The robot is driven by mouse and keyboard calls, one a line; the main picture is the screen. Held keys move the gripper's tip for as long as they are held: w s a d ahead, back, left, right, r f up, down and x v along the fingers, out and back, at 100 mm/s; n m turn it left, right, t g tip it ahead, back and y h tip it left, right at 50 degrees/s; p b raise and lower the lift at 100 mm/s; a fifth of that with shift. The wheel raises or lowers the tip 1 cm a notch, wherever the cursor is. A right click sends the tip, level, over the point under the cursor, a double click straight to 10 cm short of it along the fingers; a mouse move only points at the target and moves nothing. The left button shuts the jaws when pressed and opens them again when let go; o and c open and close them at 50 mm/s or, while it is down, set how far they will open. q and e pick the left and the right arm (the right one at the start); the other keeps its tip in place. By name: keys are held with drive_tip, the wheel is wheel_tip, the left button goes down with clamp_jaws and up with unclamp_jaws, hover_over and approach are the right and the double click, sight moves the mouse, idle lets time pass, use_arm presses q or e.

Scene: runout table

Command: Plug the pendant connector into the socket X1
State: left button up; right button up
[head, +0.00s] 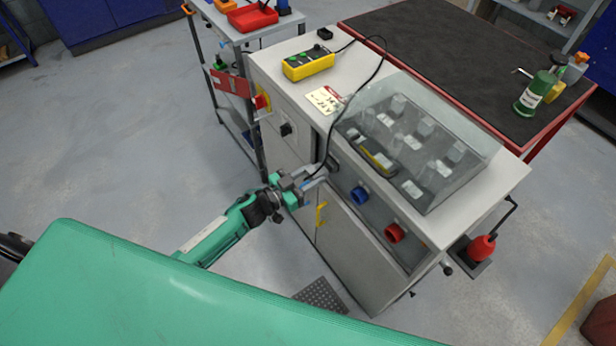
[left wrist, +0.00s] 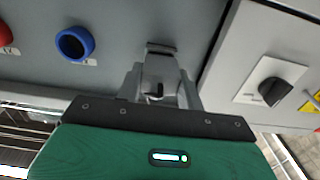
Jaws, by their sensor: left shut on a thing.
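My left gripper (head: 318,181) reaches in from the left and is shut on the pendant connector (left wrist: 158,72), close to the front panel of the grey cabinet. The connector is mostly hidden between the fingers in the head view. A dark socket (head: 333,164) sits on the panel just ahead of the fingertips, left of the blue one; its label is not readable. In the left wrist view the dark socket edge (left wrist: 161,47) shows just beyond the connector. I cannot tell whether the connector touches or enters it. The yellow pendant (head: 308,66) lies on the cabinet top. My right gripper is not in view.
A blue socket (head: 360,195) and a red socket (head: 394,233) sit farther right along the panel. The black cable (head: 384,54) loops over the cabinet top and hangs down to the gripper. A clear cover (head: 465,137) stands above the panel. A rotary switch (left wrist: 272,90) is beside the gripper.

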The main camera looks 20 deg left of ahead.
use_arm(q)
drive_tip(key=shift+w+d, duration=0.3)
drive_tip(key=shift+w, duration=0.05)
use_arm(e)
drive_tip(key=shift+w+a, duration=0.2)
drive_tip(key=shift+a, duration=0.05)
use_arm(q)
drive_tip(key=shift+w+d, duration=0.15)
drive_tip(key=shift+w, duration=0.05)
drive_tip(key=o, duration=1.1)
drive_tip(key=shift+v, duration=0.8)
drive_tip(key=b+v, duration=0.1)
drive_tip(key=v, duration=1.1)
drive_tip(key=shift+r, duration=0.1)
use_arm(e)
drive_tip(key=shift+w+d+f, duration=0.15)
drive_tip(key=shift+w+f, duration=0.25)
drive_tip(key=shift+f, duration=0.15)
